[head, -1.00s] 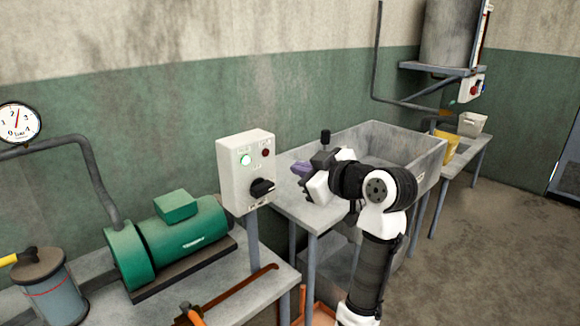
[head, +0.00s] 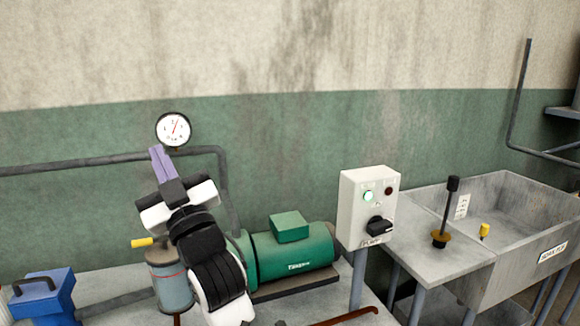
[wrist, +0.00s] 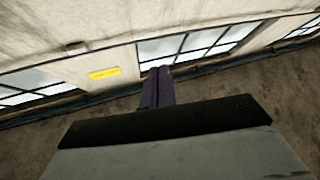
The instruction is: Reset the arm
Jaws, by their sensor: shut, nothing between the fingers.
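My gripper (head: 160,162) is raised in front of the green and cream wall, left of the middle of the head view. Its two purple fingers are together, point up and hold nothing. The fingertips are just below the pressure gauge in the picture. In the wrist view the closed fingers (wrist: 157,87) point toward a pale wall with windows, and nothing is between them. My arm partly hides a grey-blue canister (head: 171,282) and the left end of the green motor pump (head: 292,250).
A gauge (head: 173,129) tops a wall pipe (head: 70,164). A switch box (head: 368,205) with a lit green lamp stands right of the pump.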

